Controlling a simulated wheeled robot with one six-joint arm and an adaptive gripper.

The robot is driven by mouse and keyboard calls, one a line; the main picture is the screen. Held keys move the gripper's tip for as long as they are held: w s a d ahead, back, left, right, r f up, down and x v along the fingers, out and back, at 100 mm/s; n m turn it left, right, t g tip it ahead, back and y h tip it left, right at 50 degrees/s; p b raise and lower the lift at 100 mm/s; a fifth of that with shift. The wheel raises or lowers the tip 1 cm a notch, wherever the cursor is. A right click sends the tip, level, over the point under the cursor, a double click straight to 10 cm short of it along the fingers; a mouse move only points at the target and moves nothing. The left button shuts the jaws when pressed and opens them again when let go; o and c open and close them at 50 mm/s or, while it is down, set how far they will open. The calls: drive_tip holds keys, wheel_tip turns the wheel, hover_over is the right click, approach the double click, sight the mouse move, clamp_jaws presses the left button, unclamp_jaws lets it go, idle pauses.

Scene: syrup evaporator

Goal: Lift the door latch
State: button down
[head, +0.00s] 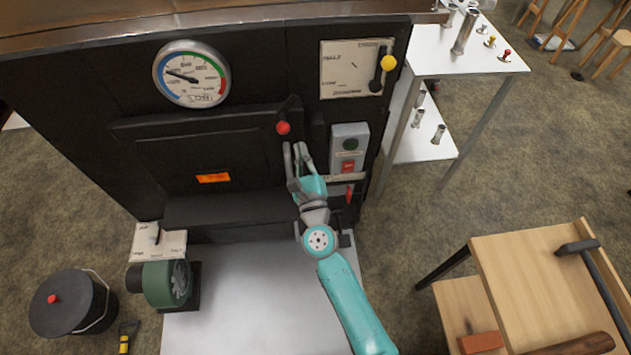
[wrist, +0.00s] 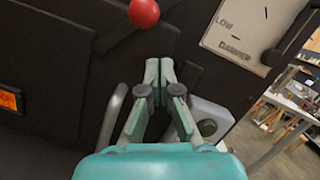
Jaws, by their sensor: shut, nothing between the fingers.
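The black firebox door (head: 210,160) is in the front of the dark evaporator and looks closed. Its latch is a dark bar ending in a red ball knob (head: 283,127) at the door's upper right. In the wrist view the red knob (wrist: 144,12) is at the top edge, with the dark latch bar (wrist: 118,34) running down-left from it. My gripper (head: 296,146) is shut and empty, just below the knob. In the wrist view its fingertips (wrist: 159,70) are together in front of the black face; I cannot tell whether they touch it.
A switch box (head: 349,150) with green and red buttons is right of my gripper. A damper plate (head: 355,68) with a yellow-knobbed lever is above it. A round gauge (head: 191,74) is upper left. A green blower (head: 166,283) and a lidded black bucket (head: 65,303) stand lower left.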

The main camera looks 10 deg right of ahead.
drive_tip(key=v, duration=1)
drive_tip(key=shift+s+d, duration=0.3)
drive_tip(key=shift+s, duration=0.1)
drive_tip(key=s+d+f+n+g+h, duration=0.1)
drive_tip(key=s+d+n, duration=0.55)
drive_tip(key=s, duration=0.25)
drive_tip(key=s+d+f+n+g, duration=0.1)
drive_tip(key=s+d+f+n, duration=0.1)
drive_tip(key=s+d+n, duration=0.6)
drive_tip(key=s+r+n+g, duration=0.1)
drive_tip(key=s+r+n, duration=0.1)
drive_tip(key=s+n, duration=0.5)
drive_tip(key=s+r+n+g+h, duration=0.1)
drive_tip(key=s+r+n+g, duration=0.1)
drive_tip(key=s+n, duration=0.6)
drive_tip(key=v, duration=0.6)
drive_tip(key=shift+d, duration=0.2)
